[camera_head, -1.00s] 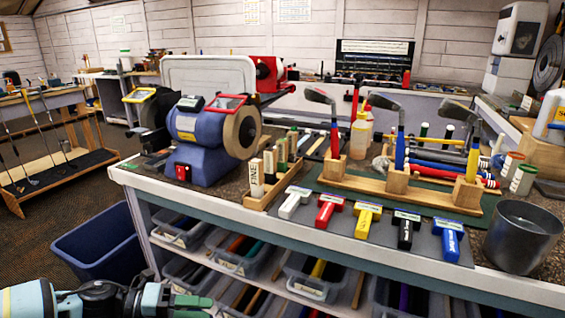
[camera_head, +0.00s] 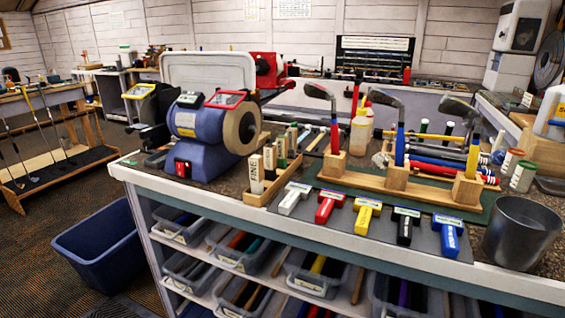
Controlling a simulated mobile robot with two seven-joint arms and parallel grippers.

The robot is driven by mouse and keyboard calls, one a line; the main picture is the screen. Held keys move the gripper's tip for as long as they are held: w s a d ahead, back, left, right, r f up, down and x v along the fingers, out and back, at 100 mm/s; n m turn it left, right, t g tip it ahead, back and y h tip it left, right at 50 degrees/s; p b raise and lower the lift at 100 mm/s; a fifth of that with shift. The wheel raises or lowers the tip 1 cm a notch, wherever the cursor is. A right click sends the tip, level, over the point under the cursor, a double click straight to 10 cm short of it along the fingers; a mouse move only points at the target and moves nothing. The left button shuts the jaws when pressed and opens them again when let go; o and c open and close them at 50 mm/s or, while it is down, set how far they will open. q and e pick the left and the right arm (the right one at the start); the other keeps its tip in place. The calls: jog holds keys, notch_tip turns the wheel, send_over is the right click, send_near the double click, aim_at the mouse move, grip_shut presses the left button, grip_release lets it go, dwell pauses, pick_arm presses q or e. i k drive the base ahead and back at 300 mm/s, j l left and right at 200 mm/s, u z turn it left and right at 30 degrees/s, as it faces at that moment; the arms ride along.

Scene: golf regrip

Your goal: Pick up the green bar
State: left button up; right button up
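Several small upright bars with pale labels stand in a row in a wooden tray (camera_head: 262,199) on the workbench, right of the bench grinder. The nearest bar (camera_head: 257,174) has a label that seems to read "FINE". A bar with green edges (camera_head: 282,152) stands farther back in the row, partly hidden by its neighbours. It looks like the green bar, but the bars are small and their body colours are hard to tell. Neither of my grippers shows in the head view.
A blue grinder (camera_head: 205,150) stands left of the tray. T-shaped tools, including a white one (camera_head: 293,199) and a red one (camera_head: 329,205), lie to its right. Behind them, golf clubs stand in a wooden holder (camera_head: 400,182). A metal cup (camera_head: 522,235) is at the right. Bins fill the shelves below.

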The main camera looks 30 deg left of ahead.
aim_at(281, 140)
jog(key=i+j+u, duration=0.1)
jog(key=i+u, duration=0.7)
jog(key=i, duration=0.15)
jog(key=i+l+u, duration=0.25)
jog(key=i+u, duration=0.15)
jog(key=z, duration=0.7)
jog(key=k+j+z, duration=0.1)
jog(key=z, duration=0.3)
jog(key=k+j+z, duration=0.1)
jog(key=j+z, duration=0.3)
jog(key=k+z, duration=0.15)
jog(key=z, duration=0.25)
jog(key=k+j+z, duration=0.3)
jog(key=k+z, duration=0.3)
jog(key=k, duration=0.15)
jog(key=k+z, duration=0.15)
jog(key=k, duration=0.95)
